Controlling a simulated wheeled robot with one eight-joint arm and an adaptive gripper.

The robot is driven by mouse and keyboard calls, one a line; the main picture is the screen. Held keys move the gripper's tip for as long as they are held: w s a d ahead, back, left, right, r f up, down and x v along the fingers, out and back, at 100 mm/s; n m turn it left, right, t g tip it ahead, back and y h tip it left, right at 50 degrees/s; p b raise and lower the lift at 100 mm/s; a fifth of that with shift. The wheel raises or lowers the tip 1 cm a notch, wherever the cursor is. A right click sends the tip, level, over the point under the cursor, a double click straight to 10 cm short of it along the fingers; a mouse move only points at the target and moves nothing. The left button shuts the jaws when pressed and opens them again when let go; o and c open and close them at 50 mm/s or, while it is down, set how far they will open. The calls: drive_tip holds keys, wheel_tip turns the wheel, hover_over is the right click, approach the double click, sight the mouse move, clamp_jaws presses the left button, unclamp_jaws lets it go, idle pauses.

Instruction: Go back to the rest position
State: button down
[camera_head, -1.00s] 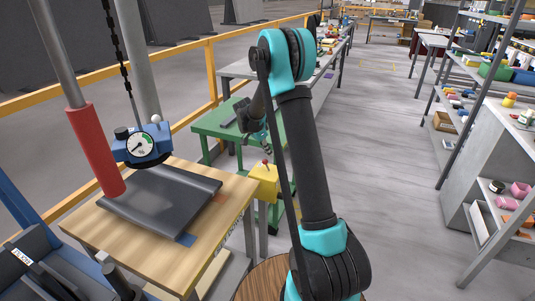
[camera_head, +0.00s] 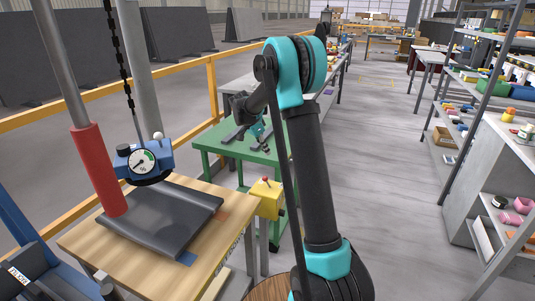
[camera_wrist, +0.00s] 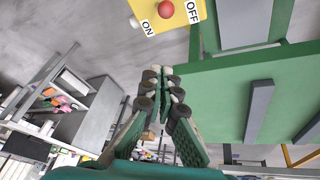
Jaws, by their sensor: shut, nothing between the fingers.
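My gripper (camera_wrist: 160,82) shows in the wrist view with its fingertips together and nothing between them. In the head view my gripper (camera_head: 262,136) is partly hidden by my own arm and appears over the green table (camera_head: 222,147). The dark slab (camera_head: 165,218) lies on the wooden-topped table (camera_head: 120,262) at the left, well apart from my gripper.
A blue gauge (camera_head: 144,162) hangs on a chain above the slab. Shelves (camera_head: 500,150) line the right; the aisle between is clear.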

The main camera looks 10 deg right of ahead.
drive_tip(key=s+f+n+t+y, duration=0.1)
drive_tip(key=s+n, duration=0.5)
drive_tip(key=s, duration=1.3)
drive_tip(key=s+d+f+n+t+y, duration=0.1)
drive_tip(key=s+n, duration=0.6)
drive_tip(key=s, duration=1.2)
wheel_tip(320, 180, down, 4)
drive_tip(key=t+y, duration=0.1)
drive_tip(key=y, duration=0.1)
drive_tip(key=shift+s+r+n+y, duration=0.2)
drive_tip(key=shift+s+n+y, duration=0.1)
drive_tip(key=shift+y, duration=0.1)
